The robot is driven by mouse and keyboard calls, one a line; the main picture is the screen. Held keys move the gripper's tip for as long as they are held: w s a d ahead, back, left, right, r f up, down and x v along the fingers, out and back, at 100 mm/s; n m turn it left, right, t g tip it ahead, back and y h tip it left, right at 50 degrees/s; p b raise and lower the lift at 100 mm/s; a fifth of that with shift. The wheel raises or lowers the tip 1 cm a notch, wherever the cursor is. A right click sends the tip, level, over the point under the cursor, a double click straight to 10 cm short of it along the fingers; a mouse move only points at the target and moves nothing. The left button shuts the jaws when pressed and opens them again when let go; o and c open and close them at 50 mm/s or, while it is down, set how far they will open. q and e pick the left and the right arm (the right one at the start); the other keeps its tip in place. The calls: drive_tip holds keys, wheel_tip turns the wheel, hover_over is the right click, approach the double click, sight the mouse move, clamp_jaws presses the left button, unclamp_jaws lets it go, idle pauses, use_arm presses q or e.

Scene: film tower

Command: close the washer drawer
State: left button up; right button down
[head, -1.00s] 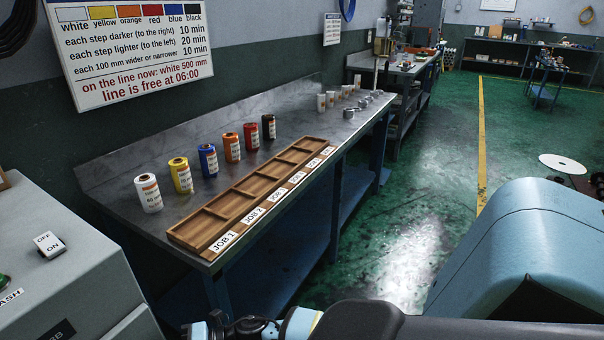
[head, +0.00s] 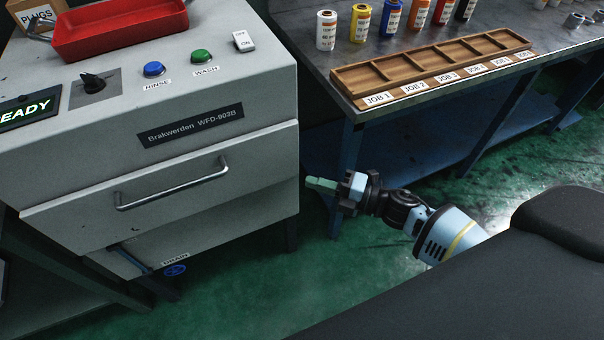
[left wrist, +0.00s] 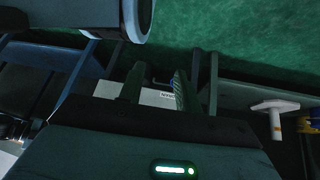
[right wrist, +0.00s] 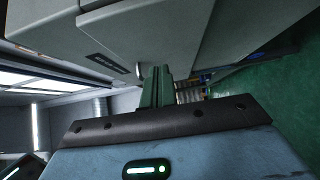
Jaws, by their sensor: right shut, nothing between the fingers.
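The washer (head: 110,115) is a grey cabinet on the left of the head view. Its drawer front (head: 235,190) with a bar handle (head: 172,186) stands slightly proud of the panel above; how far out it is, I cannot tell. My right gripper (head: 312,183) is shut and empty, just right of the drawer front's right edge, pointing left at it. The right wrist view shows its closed fingers (right wrist: 157,86) in front of the washer (right wrist: 75,35). My left gripper (left wrist: 156,88) shows only in the left wrist view, fingers apart, with a small pale labelled panel beyond them.
A steel bench (head: 325,70) with a wooden job tray (head: 335,82) and several film rolls stands right of the washer. A red tray (head: 120,28) sits on the washer top. A blue drain valve (head: 175,270) lies under the drawer. Green floor in front is open.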

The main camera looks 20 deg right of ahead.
use_arm(q)
drive_tip(key=shift+w+r+t, duration=0.15)
drive_tip(key=shift+w+t, duration=0.15)
drive_tip(key=shift+w, duration=0.35)
use_arm(e)
drive_tip(key=shift+v, duration=2.6)
use_arm(q)
drive_tip(key=shift+s, duration=0.1)
